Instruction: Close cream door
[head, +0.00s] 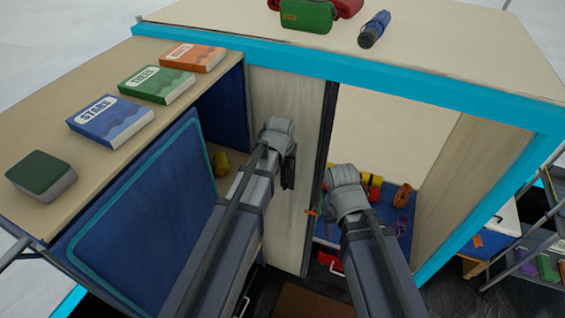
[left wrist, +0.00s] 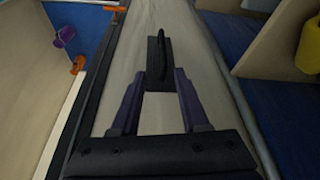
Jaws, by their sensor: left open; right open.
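The cream door (head: 285,105) is a tall pale panel in the cyan-framed cabinet, with the opening to its right uncovered. The panel also fills the middle of the left wrist view (left wrist: 185,50). A black handle (left wrist: 158,62) stands on it. My left gripper (head: 288,170) is in front of the panel; in the left wrist view its fingers (left wrist: 158,85) are open, with the handle just beyond and between their tips. I cannot tell whether they touch it. My right gripper (head: 348,190) is open in front of the uncovered opening; its fingers are mostly hidden.
A dark upright strip (head: 325,130) with an orange piece borders the panel. Colourful items lie on a blue shelf floor (head: 395,225) inside the opening. To the left is a blue panel (head: 135,220) below a counter (head: 60,110) with several books. A blue torch (head: 374,29) lies on top.

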